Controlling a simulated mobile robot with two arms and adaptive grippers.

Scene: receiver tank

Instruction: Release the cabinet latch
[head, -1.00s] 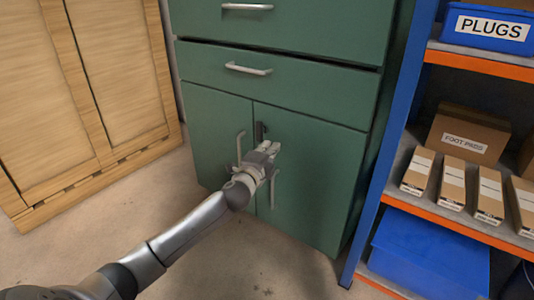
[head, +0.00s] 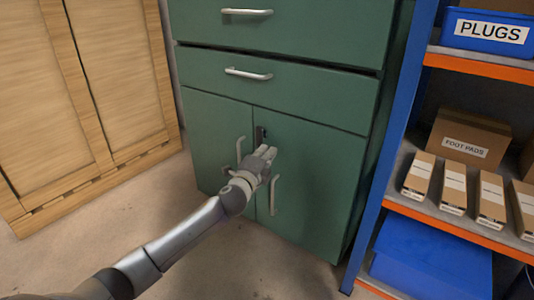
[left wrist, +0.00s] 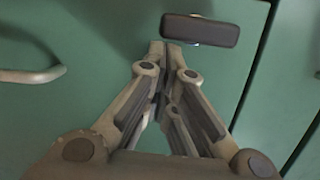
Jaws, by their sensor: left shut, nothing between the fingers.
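The cabinet (head: 300,170) is green, with two lower doors, both shut. The latch (head: 261,134) is a small dark upright piece near the top of the seam between the doors. In the left wrist view the latch (left wrist: 200,30) is a dark rounded bar. My left gripper (head: 268,153) is just below the latch in the head view, its fingers shut and empty. In the left wrist view its fingertips (left wrist: 166,46) meet close beside the left end of the bar; I cannot tell whether they touch it. My right gripper is not in view.
Pale door handles stand left (head: 239,150) and right (head: 273,195) of the seam, close to my gripper. Drawers with handles (head: 248,74) are above. A blue-and-orange shelf rack (head: 480,234) stands at the right, wooden panels (head: 90,90) at the left. The floor (head: 60,260) in front looks clear.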

